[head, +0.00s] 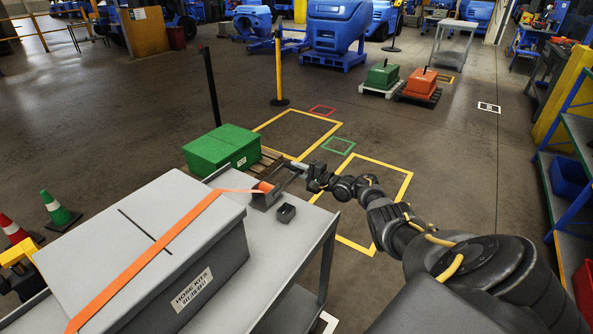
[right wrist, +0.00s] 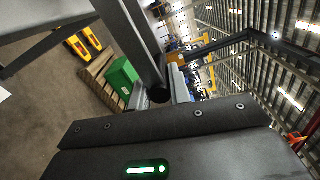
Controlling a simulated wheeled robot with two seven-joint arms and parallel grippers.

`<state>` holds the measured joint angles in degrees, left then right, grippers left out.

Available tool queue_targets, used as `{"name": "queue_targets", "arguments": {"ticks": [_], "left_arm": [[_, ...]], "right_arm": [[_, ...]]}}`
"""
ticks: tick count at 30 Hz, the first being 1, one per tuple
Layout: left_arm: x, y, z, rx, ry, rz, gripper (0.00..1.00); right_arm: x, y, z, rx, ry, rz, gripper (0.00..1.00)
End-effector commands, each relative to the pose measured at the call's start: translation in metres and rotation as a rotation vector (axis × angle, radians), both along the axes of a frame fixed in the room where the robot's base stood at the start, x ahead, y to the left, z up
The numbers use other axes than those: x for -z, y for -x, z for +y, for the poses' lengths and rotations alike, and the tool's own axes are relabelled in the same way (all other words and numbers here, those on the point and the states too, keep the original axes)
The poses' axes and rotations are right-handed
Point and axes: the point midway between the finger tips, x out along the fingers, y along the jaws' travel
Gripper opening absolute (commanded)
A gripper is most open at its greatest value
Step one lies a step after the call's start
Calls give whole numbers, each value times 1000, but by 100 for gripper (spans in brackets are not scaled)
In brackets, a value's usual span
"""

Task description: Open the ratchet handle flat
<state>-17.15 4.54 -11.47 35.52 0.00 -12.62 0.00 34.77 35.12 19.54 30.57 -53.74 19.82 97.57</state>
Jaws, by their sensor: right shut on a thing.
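The grey ratchet (head: 262,200) sits on the cart top beside the grey box, at the end of an orange strap (head: 150,262) that runs over the box. Orange webbing shows wound in the ratchet. Its handle (head: 291,181) slants up and to the right from the ratchet body. My right gripper (head: 308,174) is shut on the handle's far end. In the right wrist view a dark bar (right wrist: 133,38), seemingly the handle, runs down to my jaws (right wrist: 165,93); the exact contact is hard to see. My left gripper is not in view.
The large grey box (head: 215,262), labelled "HOSE KITS", fills the cart's left. A small dark open box (head: 286,212) stands near the ratchet on the cart top (head: 300,232). A green crate (head: 221,150) on a pallet is behind. Cones (head: 58,212) stand left.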

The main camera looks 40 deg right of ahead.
Motion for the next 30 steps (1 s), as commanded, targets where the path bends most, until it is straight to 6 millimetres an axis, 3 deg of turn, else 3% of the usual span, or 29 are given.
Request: {"name": "queue_targets", "arguments": {"ticks": [3, 12, 30], "left_arm": [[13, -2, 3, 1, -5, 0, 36], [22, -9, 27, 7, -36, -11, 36], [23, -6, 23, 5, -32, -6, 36]], "right_arm": [[16, 0, 1, -2, -75, 22, 0], [31, 1, 4, -4, -90, 26, 0], [33, 1, 5, -7, -90, 25, 0]]}}
